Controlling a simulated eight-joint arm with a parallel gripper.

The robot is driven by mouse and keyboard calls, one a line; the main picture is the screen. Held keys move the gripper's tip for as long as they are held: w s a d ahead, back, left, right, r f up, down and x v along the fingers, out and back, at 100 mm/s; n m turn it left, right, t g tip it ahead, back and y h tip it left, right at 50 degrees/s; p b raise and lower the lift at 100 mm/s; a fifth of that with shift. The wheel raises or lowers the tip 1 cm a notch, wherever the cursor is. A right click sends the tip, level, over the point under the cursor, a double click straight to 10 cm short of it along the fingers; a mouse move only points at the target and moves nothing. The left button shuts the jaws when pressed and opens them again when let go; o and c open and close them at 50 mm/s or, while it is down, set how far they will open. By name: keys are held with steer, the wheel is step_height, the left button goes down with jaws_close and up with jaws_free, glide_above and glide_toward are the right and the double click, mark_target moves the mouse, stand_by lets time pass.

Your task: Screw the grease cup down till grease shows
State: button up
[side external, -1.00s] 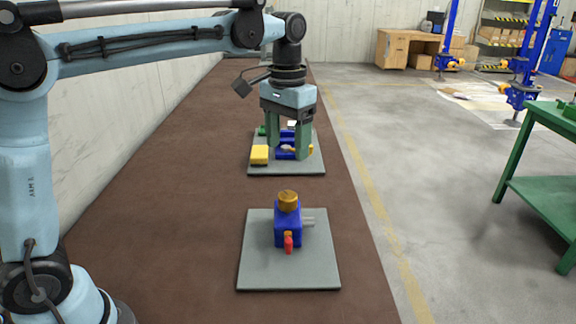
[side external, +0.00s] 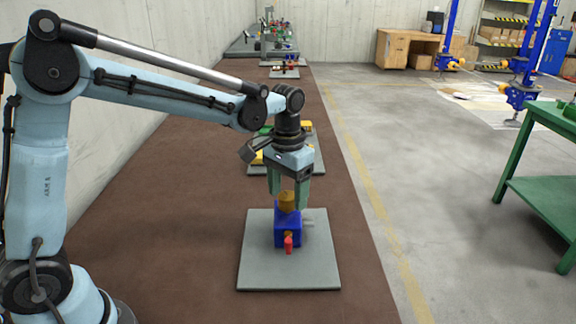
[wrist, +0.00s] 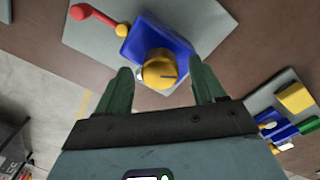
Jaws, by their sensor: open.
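The brass grease cup (side external: 287,201) sits upright on top of a blue block (side external: 288,228) on the near grey plate (side external: 265,272). In the wrist view the cup (wrist: 159,70) shows as a round yellow cap with a dark line on it, against the blue block (wrist: 150,42). A red-tipped part (side external: 288,244) sticks out of the block's front, and a pale stub (side external: 308,222) from its right side. My gripper (side external: 288,203) points down with its green fingers apart around the cup or just behind it; I cannot tell which. In the wrist view its fingertips (wrist: 163,80) stand either side of the cup with gaps.
A second grey plate with yellow and blue parts (side external: 257,157) lies just behind my gripper. More fixtures (side external: 285,68) stand at the bench's far end. The brown bench (side external: 180,235) is clear left of the near plate. A green table (side external: 540,185) stands off to the right.

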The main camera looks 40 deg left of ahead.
steer(key=shift+f, duration=0.1)
steer(key=shift+c, duration=0.3)
steer(key=c, duration=1)
steer(key=shift+m, duration=0.3)
steer(key=m, duration=0.9)
steer(key=shift+m, duration=2)
